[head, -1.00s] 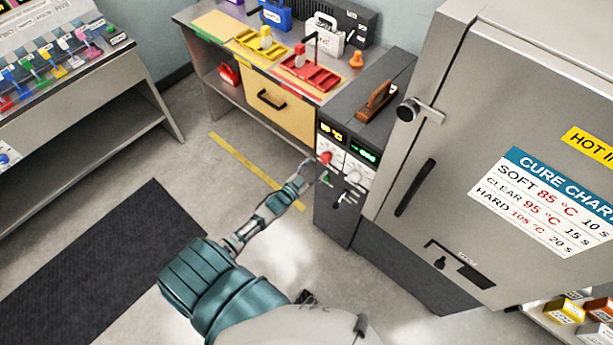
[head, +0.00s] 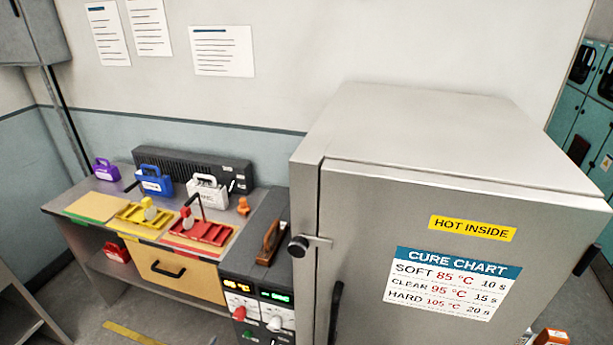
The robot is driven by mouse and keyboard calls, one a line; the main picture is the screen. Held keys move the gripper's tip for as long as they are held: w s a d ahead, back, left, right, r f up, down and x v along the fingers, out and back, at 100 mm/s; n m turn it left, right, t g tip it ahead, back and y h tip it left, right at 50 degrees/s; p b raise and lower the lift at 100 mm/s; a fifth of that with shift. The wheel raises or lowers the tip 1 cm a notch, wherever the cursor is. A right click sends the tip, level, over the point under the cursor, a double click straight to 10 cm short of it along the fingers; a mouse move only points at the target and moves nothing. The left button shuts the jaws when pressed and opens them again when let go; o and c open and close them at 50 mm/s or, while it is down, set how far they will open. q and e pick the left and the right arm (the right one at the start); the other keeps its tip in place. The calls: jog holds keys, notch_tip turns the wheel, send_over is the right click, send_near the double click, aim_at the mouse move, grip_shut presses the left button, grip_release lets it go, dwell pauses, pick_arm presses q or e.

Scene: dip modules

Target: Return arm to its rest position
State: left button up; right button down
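Neither of my grippers shows in the head view now, so I cannot see their state or pose. The control box (head: 229,263) stands at the left side of the grey oven (head: 455,135). It has an orange display (head: 236,285) and a green display (head: 275,296), with a red knob (head: 237,306) and a white knob (head: 275,322) below them. The oven door is shut and carries a cure chart (head: 452,283). The lower part of the control box is cut off by the bottom edge.
A bench (head: 58,206) at the left holds a yellow tray (head: 133,217), a red tray (head: 197,233), and blue (head: 153,184), white (head: 207,197) and purple (head: 105,170) cases. A wooden-handled thing (head: 270,243) lies on the control box. Some floor shows at bottom left.

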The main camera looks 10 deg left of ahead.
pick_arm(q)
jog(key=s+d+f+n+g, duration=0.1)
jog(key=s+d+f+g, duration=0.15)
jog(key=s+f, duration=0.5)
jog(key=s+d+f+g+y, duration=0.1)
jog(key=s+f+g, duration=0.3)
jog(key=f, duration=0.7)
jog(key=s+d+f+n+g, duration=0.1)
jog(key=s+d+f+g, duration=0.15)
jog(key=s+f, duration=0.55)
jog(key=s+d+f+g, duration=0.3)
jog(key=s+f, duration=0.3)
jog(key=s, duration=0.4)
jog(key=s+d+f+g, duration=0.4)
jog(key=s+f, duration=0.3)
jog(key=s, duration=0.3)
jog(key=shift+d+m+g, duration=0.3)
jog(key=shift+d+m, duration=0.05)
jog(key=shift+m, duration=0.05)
